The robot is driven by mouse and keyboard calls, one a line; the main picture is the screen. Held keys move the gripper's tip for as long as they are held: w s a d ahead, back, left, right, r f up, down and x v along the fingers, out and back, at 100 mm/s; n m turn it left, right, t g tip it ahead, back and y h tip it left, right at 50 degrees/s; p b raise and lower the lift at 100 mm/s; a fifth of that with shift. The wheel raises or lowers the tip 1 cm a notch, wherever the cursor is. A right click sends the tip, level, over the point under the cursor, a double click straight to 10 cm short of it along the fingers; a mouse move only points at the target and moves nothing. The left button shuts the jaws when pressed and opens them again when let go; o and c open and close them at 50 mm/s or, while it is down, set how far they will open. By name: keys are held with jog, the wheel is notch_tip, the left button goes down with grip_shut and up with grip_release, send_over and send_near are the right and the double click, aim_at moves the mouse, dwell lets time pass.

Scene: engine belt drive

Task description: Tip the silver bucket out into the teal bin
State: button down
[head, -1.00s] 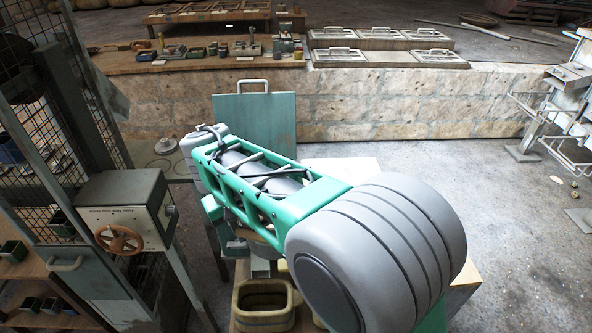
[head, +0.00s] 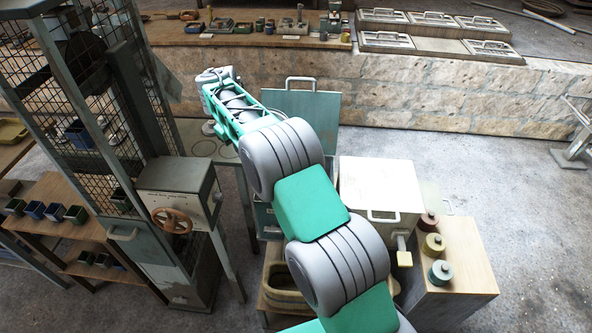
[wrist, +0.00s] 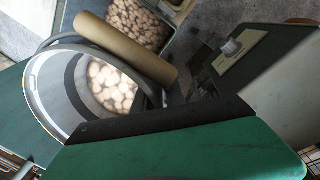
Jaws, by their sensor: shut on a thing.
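The silver bucket (wrist: 45,92) shows in the wrist view, tilted in the picture, with its round mouth facing the camera. Pale rounded pieces (wrist: 112,88) lie inside it. A tan cylindrical grip (wrist: 125,48) crosses beside its rim. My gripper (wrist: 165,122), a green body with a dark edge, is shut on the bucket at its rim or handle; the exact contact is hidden. In the head view my arm reaches to the back left and hides the bucket. More pale pieces (wrist: 138,20) lie in a dark-walled space beyond the grip.
A grey cabinet with an orange handwheel (head: 172,220) stands left of my arm. A teal panel with a handle (head: 300,115) stands behind it. A white box (head: 380,185) and a wooden stand (head: 455,265) are at the right.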

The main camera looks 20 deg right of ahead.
jog(key=w+a+f+n+p, duration=0.2)
jog(key=w+a+f+p, duration=0.1)
jog(key=w+p, duration=0.1)
jog(key=shift+w+a+f, duration=0.15)
jog(key=shift+w+f, duration=0.1)
jog(key=shift+w, duration=0.6)
jog(key=shift+t, duration=0.3)
